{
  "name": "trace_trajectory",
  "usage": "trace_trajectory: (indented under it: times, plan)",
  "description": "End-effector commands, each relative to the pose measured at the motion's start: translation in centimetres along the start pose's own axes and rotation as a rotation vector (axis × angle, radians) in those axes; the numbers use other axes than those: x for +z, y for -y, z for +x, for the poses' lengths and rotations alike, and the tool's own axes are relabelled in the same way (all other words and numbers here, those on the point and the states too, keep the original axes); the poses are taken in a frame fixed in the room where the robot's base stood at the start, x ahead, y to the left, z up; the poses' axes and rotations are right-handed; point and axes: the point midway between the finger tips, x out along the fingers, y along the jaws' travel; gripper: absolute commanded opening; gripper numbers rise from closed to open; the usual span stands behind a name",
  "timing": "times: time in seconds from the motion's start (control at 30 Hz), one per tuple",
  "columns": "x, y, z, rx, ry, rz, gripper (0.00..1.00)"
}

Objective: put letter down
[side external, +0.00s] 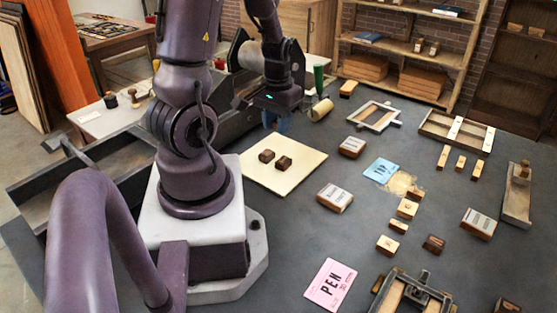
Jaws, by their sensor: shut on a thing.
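My gripper (277,123) hangs at the end of my arm, above the back edge of a cream board (287,182) in the side external view. Its bluish fingers are small and partly hidden under the dark wrist. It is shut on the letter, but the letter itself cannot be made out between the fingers. The rest of the board is bare.
Wooden blocks (407,208) lie right of the board, near a blue card (381,170). A pink card (330,285) lies in front. Frames (375,116) (456,131) and a paper roll (321,110) stand behind. A dark press bed (237,95) runs behind my arm.

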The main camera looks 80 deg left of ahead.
Motion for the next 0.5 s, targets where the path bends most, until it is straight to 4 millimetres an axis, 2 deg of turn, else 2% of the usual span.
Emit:
trace_trajectory:
  times: [0.03,0.1,0.23,0.37,0.5]
  plan:
    - [1.0,1.1,0.1,0.004,0.004,-0.039,0.09]
    - [2.2,1.9,0.4,0.009,0.009,-0.062,0.09]
    - [3.4,1.8,1.0,0.014,0.015,-0.023,0.09]
    - [1.9,2.0,1.5,0.011,0.007,0.004,0.09]
    - [-1.1,2.6,3.0,0.011,0.008,0.005,0.09]
